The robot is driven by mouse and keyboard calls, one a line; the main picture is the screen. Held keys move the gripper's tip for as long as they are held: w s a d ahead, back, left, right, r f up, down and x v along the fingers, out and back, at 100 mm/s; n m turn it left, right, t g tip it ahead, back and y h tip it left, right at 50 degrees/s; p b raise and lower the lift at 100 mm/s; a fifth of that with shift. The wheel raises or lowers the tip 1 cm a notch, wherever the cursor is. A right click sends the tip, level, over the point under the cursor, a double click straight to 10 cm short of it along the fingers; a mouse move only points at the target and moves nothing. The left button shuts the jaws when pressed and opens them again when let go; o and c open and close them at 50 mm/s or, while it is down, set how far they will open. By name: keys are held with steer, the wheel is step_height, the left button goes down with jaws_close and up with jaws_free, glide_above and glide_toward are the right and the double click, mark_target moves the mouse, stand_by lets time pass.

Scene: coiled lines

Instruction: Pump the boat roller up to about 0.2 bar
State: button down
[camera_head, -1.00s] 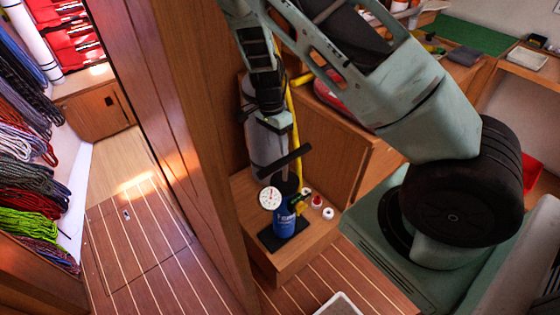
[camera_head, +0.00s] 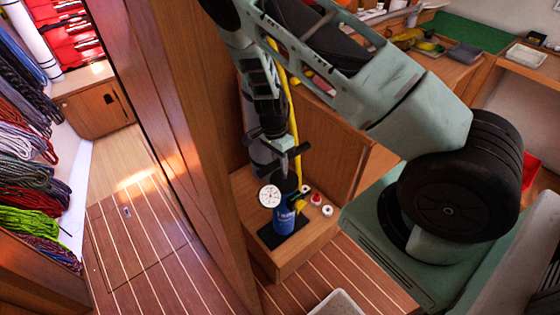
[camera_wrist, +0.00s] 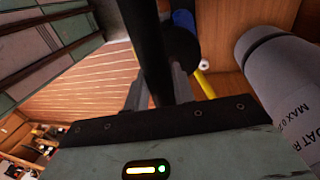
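The hand pump has a blue body (camera_head: 284,220) and stands upright on a black foot plate. A round white gauge (camera_head: 269,196) with a dial is on its left side; I cannot read the value. A yellow hose (camera_head: 296,120) rises from the pump. The grey boat roller (camera_head: 262,152) stands behind, partly hidden by my arm; its printed side shows in the wrist view (camera_wrist: 285,85). My gripper (camera_head: 277,160) is above the pump. In the wrist view the black pump handle (camera_wrist: 150,45) runs between my fingertips (camera_wrist: 158,80), which appear closed against its sides.
The pump stands on a wooden step (camera_head: 262,250). Small red and white caps (camera_head: 316,200) lie beside it. A wooden partition (camera_head: 175,130) is close on the left, with coiled lines (camera_head: 30,175) beyond it. A pale bin (camera_head: 338,304) is at the lower edge.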

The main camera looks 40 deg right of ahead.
mark_target(282, 182)
steer(key=shift+f+b, duration=1.65)
steer(key=shift+f, duration=0.6)
steer(key=c, duration=1.2)
jaws_free()
steer(key=w+r, duration=0.1)
steer(key=r, duration=0.4)
steer(key=w+r+b, duration=0.1)
steer(key=r, duration=0.5)
steer(key=w+r, duration=0.1)
steer(key=r, duration=0.5)
steer(key=shift+w+r+b, duration=0.1)
steer(key=shift+w+b, duration=0.1)
steer(key=shift+b, duration=0.2)
steer(key=shift+s, duration=0.1)
